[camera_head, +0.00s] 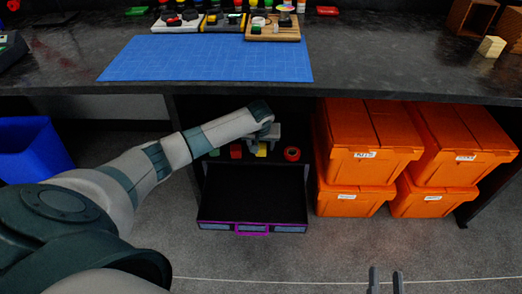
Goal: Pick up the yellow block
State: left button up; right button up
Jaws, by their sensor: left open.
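The yellow block (262,149) is small and sits inside the dark cabinet under the workbench, behind the pulled-out drawer. My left gripper (266,141) is open, just above and in front of the yellow block. It hides part of the block, and I cannot tell whether the fingers touch it. My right gripper (386,281) is at the bottom edge of the head view, its two fingers apart with nothing between them, far from the block.
A red block (236,151), a green block (214,152) and an orange-red ring (292,154) are near the yellow block. An open drawer (252,205) lies below. Orange bins (365,140) stand right of the cabinet. The workbench (400,65) overhangs it.

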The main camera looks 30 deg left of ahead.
dwell(0.3)
pick_arm(q)
jog(key=c, duration=1.1)
jog(key=shift+r, duration=0.1)
